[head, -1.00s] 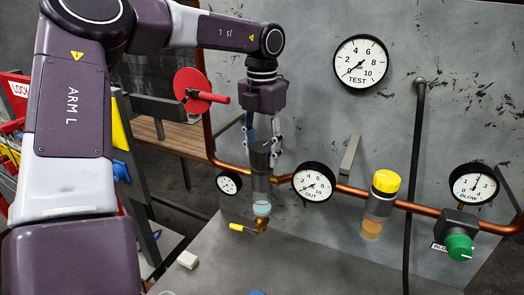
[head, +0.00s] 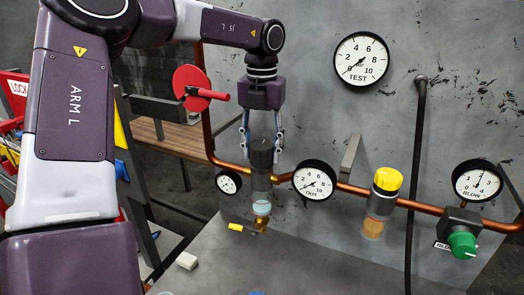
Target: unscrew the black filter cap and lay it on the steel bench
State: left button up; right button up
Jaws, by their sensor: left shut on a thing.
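The black filter cap (head: 261,151) sits on top of the filter body (head: 261,183), in line with the copper pipe in the head view. The body has a clear bowl and a small yellow-handled drain valve below. My left gripper (head: 262,138) comes down from above with its fingers on either side of the cap and is shut on it. Cap and body look upright and in line; I cannot tell whether there is a gap between them. The steel bench (head: 300,262) spreads below in the foreground. My right gripper is not in view.
A small gauge (head: 229,182) and the OUT gauge (head: 314,181) flank the filter closely. A yellow-capped unit (head: 384,200) and a green knob (head: 462,245) are further right. The middle of the bench is clear.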

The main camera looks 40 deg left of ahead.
aim_at(262, 144)
pick_arm(q)
jog(key=shift+n+b, duration=0.3)
jog(key=shift+n, duration=0.8)
jog(key=shift+r, duration=0.15)
jog(key=shift+r+p, duration=0.9)
jog(key=shift+r, duration=0.05)
jog(key=shift+r, duration=0.15)
notch_tip(262, 144, up, 5)
jog(key=p, duration=0.4)
